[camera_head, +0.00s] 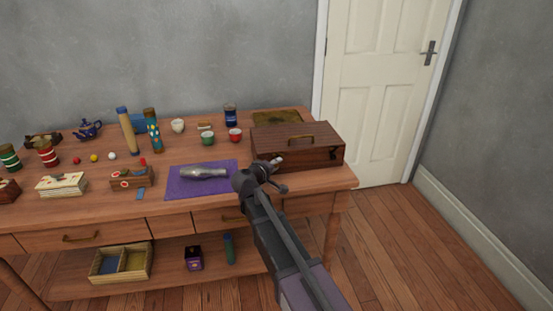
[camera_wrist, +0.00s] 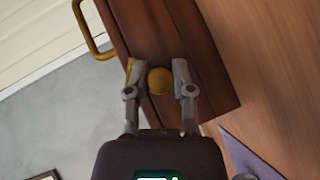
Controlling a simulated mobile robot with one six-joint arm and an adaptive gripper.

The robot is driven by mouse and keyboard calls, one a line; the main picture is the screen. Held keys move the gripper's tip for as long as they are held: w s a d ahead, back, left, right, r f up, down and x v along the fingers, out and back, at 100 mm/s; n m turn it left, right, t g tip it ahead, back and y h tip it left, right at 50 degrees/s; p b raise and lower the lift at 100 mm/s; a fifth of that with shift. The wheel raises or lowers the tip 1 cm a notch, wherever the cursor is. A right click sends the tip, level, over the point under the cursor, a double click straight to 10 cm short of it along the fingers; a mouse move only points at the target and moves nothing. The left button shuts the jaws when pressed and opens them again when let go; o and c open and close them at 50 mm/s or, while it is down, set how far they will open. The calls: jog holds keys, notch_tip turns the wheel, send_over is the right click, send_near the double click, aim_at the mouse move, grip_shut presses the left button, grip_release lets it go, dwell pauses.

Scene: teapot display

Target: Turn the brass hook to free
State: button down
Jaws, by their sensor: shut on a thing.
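The dark wooden box (camera_head: 320,158) sits at the right end of the table, with a brass handle (camera_head: 300,139) on its lid. In the wrist view the box (camera_wrist: 165,30) fills the upper middle and its handle (camera_wrist: 90,32) is at upper left. A rounded brass piece, the brass hook (camera_wrist: 159,81), lies against the box between the fingers of my gripper (camera_wrist: 156,88). My gripper is shut on it. A bit of brass also shows beside the left finger. In the head view my gripper (camera_head: 274,174) is at the box's front left, and the hook is hidden.
A purple mat (camera_head: 185,190) with a silvery object (camera_head: 203,172) lies left of my gripper. Several other objects crowd the table's left. The floor right of the table is clear before the door (camera_head: 385,80).

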jog(key=m+g+y+p, duration=0.1)
jog(key=p, duration=0.1)
jog(key=m+y+p, duration=0.1)
jog(key=p, duration=0.1)
jog(key=shift+r+g+y, duration=0.2)
jog(key=shift+g+y, duration=0.2)
jog(key=shift+f+m+g+y+p, duration=0.15)
jog(key=shift+m+g+y+p, duration=0.55)
jog(key=shift+m+y+p, duration=0.55)
jog(key=shift+y, duration=0.25)
jog(key=shift+c, duration=2.4)
grip_release()
